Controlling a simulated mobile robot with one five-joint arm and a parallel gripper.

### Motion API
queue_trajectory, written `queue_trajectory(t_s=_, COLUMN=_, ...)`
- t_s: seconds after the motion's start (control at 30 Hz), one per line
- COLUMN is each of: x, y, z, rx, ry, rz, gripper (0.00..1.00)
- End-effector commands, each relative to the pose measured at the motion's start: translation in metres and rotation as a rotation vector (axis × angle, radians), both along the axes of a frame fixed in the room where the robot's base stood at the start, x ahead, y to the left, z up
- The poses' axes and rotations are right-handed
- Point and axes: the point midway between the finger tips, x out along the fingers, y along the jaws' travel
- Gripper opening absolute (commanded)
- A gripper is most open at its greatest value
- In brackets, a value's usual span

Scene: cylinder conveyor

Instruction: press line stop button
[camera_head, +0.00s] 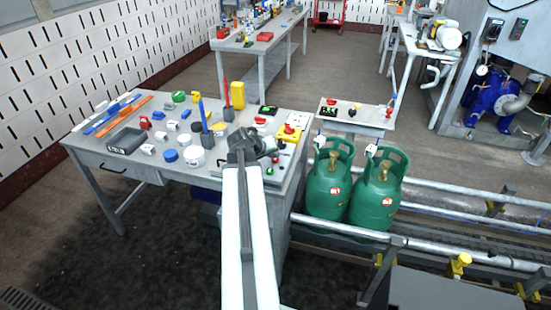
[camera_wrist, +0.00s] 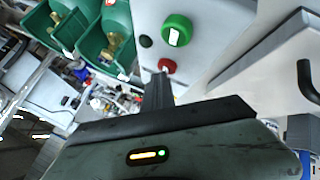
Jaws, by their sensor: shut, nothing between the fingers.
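A red button (camera_wrist: 167,64) sits on a light grey panel in the wrist view, just beyond my fingertips. A larger green button (camera_wrist: 177,30) with a white label and a small dark round knob (camera_wrist: 146,41) are on the same panel. My gripper (camera_wrist: 160,80) is shut and empty, its tips pointing at the red button and overlapping its lower edge in the picture. I cannot tell whether they touch it. In the head view my gripper (camera_head: 268,146) is over the right end of the workbench (camera_head: 225,175). A yellow box with a red button (camera_head: 289,130) stands just behind it.
Two green gas cylinders (camera_head: 328,187) stand on the conveyor (camera_head: 455,250) right of the bench. Small tools, cups and a grey tray (camera_head: 127,140) cover the bench's left part. A small side table (camera_head: 357,117) with controls stands behind the cylinders.

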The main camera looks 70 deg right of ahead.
Motion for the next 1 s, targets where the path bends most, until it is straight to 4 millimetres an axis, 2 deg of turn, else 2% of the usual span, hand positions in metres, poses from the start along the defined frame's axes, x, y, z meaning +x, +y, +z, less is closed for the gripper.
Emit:
queue_trajectory(t_s=0.2, x=0.0, y=0.0, z=0.015, rx=0.0, ry=0.0, rz=0.0, gripper=0.0)
queue_trajectory(t_s=0.63, x=0.0, y=0.0, z=0.019, rx=0.0, ry=0.0, rz=0.0, gripper=0.0)
queue_trajectory(t_s=1.0, x=0.001, y=0.0, z=0.057, rx=0.0, ry=0.0, rz=0.0, gripper=0.0)
